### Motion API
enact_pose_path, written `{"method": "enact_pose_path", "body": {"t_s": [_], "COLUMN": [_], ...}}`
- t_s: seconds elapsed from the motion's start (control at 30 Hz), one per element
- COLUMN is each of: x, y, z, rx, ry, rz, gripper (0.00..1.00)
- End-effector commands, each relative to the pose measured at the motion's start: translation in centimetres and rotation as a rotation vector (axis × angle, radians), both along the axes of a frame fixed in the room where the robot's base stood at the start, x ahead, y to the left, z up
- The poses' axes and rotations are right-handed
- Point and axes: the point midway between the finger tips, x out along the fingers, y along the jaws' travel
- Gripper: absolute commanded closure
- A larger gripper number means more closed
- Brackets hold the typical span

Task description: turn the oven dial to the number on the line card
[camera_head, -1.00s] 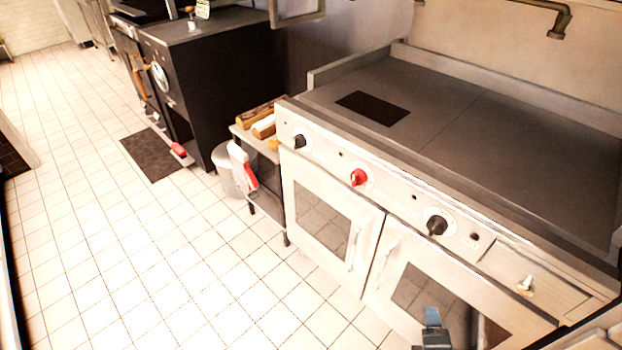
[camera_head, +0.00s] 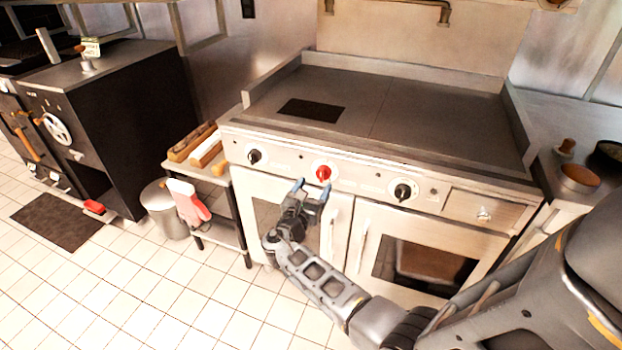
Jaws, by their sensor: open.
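The white range (camera_head: 380,182) has a front panel with a black dial at left (camera_head: 254,157), a red dial (camera_head: 323,173) in the middle and a larger black dial on a pale round plate at right (camera_head: 402,191). The dial numbers are too small to read. My gripper (camera_head: 314,184) is open and empty, its two blue-tipped fingers just below and left of the red dial; I cannot tell whether they touch the panel. A small card (camera_head: 91,47) stands in a holder on the black stove at left; its writing is not legible.
A side table (camera_head: 222,192) with wood logs, a red-and-white mitt (camera_head: 188,201) and a bin (camera_head: 163,208) stand left of the range. Oven doors with long handles lie below the dials. A counter with a wooden-handled item (camera_head: 580,177) is at right. Tiled floor is open at lower left.

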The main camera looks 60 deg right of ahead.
Motion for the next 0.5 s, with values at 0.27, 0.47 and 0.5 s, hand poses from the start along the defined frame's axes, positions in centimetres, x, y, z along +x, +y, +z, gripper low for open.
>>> {"method": "enact_pose_path", "body": {"t_s": [0.27,0.47,0.5], "x": [0.3,0.4,0.4], "y": [-4.0,-5.1,-5.1], "z": [0.1,0.0,0.0], "rx": [0.000,0.002,0.002], "ry": [-0.003,-0.003,-0.003], "rz": [-0.001,0.001,0.001], "gripper": [0.29,0.29,0.29]}}
